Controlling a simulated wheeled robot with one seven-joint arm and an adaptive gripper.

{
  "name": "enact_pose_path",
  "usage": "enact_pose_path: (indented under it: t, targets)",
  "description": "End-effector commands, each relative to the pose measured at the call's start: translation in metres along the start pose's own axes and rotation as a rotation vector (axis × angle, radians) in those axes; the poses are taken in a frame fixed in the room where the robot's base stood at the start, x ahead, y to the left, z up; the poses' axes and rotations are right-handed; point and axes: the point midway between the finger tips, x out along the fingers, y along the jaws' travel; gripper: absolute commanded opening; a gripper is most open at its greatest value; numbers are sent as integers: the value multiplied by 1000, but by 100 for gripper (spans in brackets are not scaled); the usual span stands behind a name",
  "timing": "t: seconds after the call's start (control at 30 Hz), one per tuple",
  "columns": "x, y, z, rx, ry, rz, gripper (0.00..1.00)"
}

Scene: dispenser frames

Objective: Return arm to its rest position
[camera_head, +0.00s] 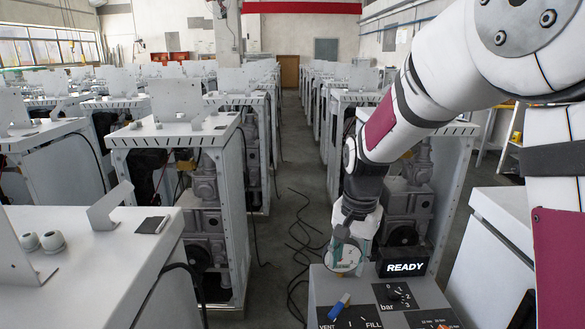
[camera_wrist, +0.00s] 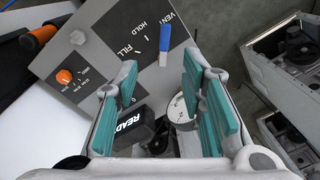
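My arm reaches down from the upper right in the head view. My gripper (camera_head: 343,240) hangs low over the back edge of a grey control panel (camera_head: 325,283), in front of a round dial gauge (camera_head: 347,262). In the wrist view my gripper (camera_wrist: 160,68) is open, its teal pads wide apart with nothing held between them. The panel (camera_wrist: 95,55), a blue lever (camera_wrist: 164,42), the gauge (camera_wrist: 181,112) and a black display (camera_wrist: 130,132) reading READY show between or beyond the fingers. The lever also shows in the head view (camera_head: 339,306), beside the VENT and FILL labels.
The display (camera_head: 404,268) stands close right of my gripper. A white cabinet (camera_head: 500,235) stands at right.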

Motion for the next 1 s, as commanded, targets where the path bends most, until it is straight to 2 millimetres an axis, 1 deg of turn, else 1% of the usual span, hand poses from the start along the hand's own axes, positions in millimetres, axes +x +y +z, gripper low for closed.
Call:
enact_pose_path:
  t: [0.03, 0.1, 0.2, 0.3, 0.4, 0.5, 0.67, 0.8, 0.9, 1.0]
  targets:
    - [-21, 9, 6, -26, 15, -25, 37]
    - [-43, 22, 15, -74, 34, -51, 37]
    - [-72, 41, 30, -144, 67, -82, 37]
    - [-96, 61, 47, -215, 104, -107, 37]
    - [-117, 82, 65, -286, 147, -123, 37]
    - [-133, 103, 84, -356, 196, -135, 37]
    - [-150, 136, 115, -468, 278, -132, 37]
    - [-154, 160, 138, -549, 344, -116, 37]
    - [-155, 172, 149, -590, 378, -103, 37]
    - [-154, 178, 156, -615, 396, -93, 37]
